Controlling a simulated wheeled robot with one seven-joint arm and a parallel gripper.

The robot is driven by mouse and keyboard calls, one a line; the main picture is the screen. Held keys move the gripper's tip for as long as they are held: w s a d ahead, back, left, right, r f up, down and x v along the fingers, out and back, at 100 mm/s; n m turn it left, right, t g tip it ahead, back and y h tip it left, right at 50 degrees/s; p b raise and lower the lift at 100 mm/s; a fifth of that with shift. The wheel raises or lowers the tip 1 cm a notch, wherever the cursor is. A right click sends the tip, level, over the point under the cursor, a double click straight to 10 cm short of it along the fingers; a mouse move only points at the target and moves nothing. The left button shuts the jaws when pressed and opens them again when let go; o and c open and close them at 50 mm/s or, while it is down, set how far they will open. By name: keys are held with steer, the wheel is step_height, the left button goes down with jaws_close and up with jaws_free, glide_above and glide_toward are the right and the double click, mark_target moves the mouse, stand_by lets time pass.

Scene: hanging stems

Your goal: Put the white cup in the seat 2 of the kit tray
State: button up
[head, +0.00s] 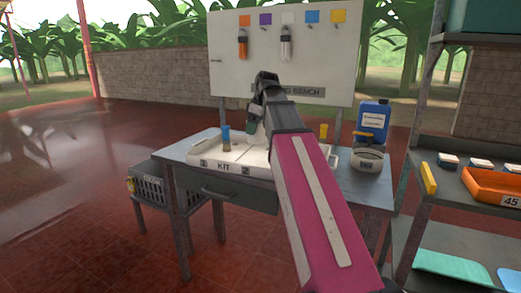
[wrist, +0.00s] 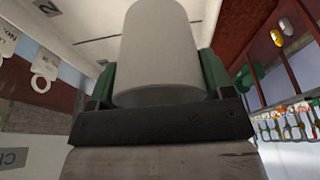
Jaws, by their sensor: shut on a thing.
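The white cup (wrist: 160,50) fills the middle of the wrist view, held between the green fingers of my gripper (wrist: 158,85). In the head view my gripper (head: 253,126) is over the kit tray, and the cup is mostly hidden by my arm. In the wrist view a pale tray surface (wrist: 85,25) with a 2 label shows beyond the cup.
A blue-topped item (head: 225,136) stands at the tray's left part. A yellow item (head: 323,132) is to the right of my arm. A blue jug (head: 373,120) and a dark-lidded jar (head: 367,157) stand on the bench's right. A board (head: 335,70) rises behind; a shelf (head: 450,180) is at right.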

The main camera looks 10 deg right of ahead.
steer(key=shift+w+d+f, duration=0.75)
steer(key=shift+w+f, duration=0.75)
steer(key=shift+f, duration=0.2)
steer(key=shift+w+d+f, duration=0.8)
steer(key=shift+w+f, duration=0.7)
steer(key=shift+f, duration=0.15)
steer(key=shift+w+d+f, duration=0.75)
steer(key=shift+w+f, duration=0.75)
steer(key=shift+f, duration=0.2)
steer(key=shift+f, duration=0.15)
steer(key=o, duration=1)
steer(key=shift+r, duration=0.2)
steer(key=v, duration=1.2)
steer(key=shift+a, duration=0.1)
